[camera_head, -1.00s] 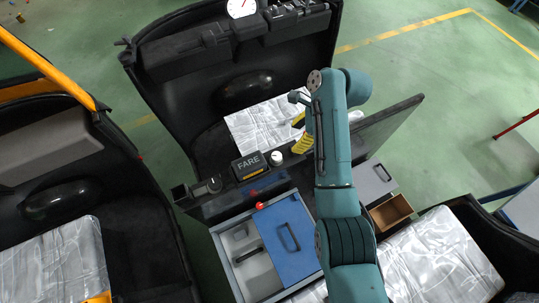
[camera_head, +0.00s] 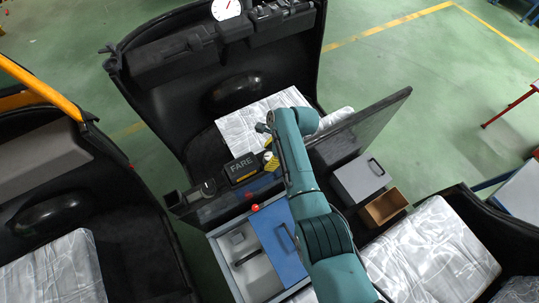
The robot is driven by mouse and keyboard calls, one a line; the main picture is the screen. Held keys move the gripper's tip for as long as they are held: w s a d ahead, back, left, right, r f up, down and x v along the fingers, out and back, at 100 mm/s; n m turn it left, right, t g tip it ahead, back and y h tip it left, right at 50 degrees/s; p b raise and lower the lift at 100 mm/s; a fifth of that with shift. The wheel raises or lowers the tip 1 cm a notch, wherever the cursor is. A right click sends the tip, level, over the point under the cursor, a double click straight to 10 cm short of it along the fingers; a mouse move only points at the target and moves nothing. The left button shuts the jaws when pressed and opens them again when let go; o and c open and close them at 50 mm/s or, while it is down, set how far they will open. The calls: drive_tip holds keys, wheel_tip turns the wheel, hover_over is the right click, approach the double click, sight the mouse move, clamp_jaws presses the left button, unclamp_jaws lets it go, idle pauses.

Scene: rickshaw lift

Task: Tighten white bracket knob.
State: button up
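My arm reaches up from the bottom, and its gripper end (camera_head: 265,134) is over the ledge just right of the black FARE box (camera_head: 242,168). The gripper is small and partly hidden by my wrist, so its fingers are not clear. A small pale spot beside a yellow part (camera_head: 271,163) shows just below the gripper; I cannot tell whether it is the white knob. The knob is otherwise hidden here, and I cannot tell whether the gripper touches it.
A red ball knob (camera_head: 254,208) stands in front of the FARE box. A blue drawer lid (camera_head: 279,243) with a handle, a grey box (camera_head: 361,180) and an open brown box (camera_head: 384,207) lie nearer. A dark upright panel (camera_head: 370,129) rises right of my arm.

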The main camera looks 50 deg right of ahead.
drive_tip(key=c, duration=1.1)
drive_tip(key=shift+f+b, duration=0.1)
drive_tip(key=shift+b, duration=0.2)
drive_tip(key=shift+c, duration=0.2)
drive_tip(key=n+g+b, duration=0.1)
drive_tip(key=n+b, duration=0.2)
drive_tip(key=shift+f+y+b, duration=0.2)
drive_tip(key=shift+y+b, duration=0.15)
drive_tip(key=shift+y, duration=0.05)
drive_tip(key=n+g+b, duration=0.1)
drive_tip(key=n+b, duration=0.2)
drive_tip(key=shift+r+b, duration=0.1)
drive_tip(key=shift+b, duration=0.2)
clamp_jaws()
drive_tip(key=o, duration=1.2)
unclamp_jaws()
drive_tip(key=shift+r, duration=0.15)
drive_tip(key=shift+r, duration=0.1)
